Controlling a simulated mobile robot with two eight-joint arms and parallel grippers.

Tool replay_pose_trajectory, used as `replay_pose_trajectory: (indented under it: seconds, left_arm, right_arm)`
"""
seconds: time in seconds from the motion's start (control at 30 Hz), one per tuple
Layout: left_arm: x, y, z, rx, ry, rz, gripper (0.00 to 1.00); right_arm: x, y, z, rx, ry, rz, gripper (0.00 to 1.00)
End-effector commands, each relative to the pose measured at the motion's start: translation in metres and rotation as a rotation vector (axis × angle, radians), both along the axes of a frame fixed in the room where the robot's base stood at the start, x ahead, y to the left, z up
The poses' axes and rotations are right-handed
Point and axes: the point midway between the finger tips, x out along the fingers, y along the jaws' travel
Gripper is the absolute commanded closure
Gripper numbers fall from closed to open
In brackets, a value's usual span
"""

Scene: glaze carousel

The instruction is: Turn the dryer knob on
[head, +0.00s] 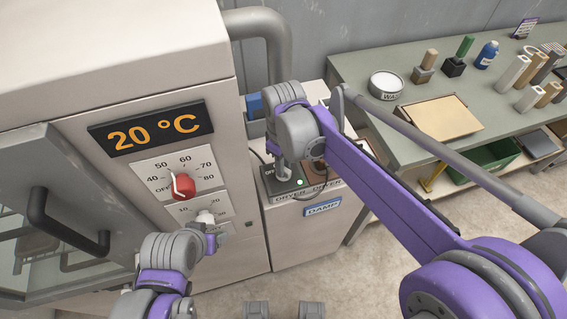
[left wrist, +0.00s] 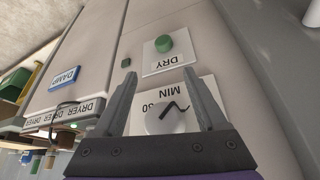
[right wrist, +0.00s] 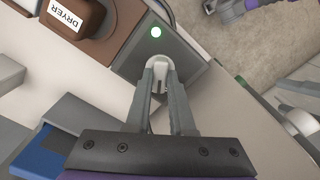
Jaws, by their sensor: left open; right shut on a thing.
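A dark switch plate (head: 276,186) sits on the low cabinet beside the dryer, with a lit green light (right wrist: 156,32) and partly hidden lettering. A pale knob (right wrist: 159,90) stands on it in the right wrist view. My right gripper (head: 284,172) is shut on this knob from above and hides most of it in the head view. My left gripper (left wrist: 160,82) is open, with its fingers on either side of the white timer knob (left wrist: 165,118) marked MIN; I cannot tell if they touch it. On the dryer front are a red temperature knob (head: 183,186) and a display (head: 158,131) reading 20 °C.
A green round button (left wrist: 164,44) labelled DRY is near the timer knob. Brown DRYER-labelled blocks (right wrist: 75,17) lie beside the plate. The dryer door (head: 40,190) is at the left. A green bench (head: 400,150) with tiles and bottles stands at the right, behind my right arm.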

Motion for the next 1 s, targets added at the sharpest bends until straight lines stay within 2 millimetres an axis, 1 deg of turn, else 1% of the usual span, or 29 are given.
replay_pose_trajectory:
  seconds: [0.3, 0.77, 0.8, 0.93, 1.0]
  left_arm:
    - [0.0003, 0.0000, 0.0015, 0.000, -0.001, 0.000, 0.26]
    - [0.0002, 0.0000, 0.0016, 0.000, -0.001, 0.000, 0.26]
    - [0.0002, 0.0000, 0.0016, 0.000, -0.001, 0.000, 0.26]
    - [0.0002, 0.0000, 0.0016, 0.000, -0.001, 0.000, 0.26]
    - [0.0003, 0.0000, 0.0015, 0.000, -0.001, 0.000, 0.26]
  right_arm:
    - [0.0004, 0.0000, 0.0005, -0.001, -0.001, -0.089, 1.00]
    - [0.0004, 0.0000, 0.0004, 0.000, -0.001, -0.100, 1.00]
    - [0.0004, 0.0000, 0.0004, 0.000, -0.001, -0.100, 0.72]
    - [0.0003, 0.0000, 0.0003, 0.000, 0.000, -0.099, 0.49]
    - [0.0002, 0.0000, 0.0002, 0.000, 0.000, -0.099, 0.49]
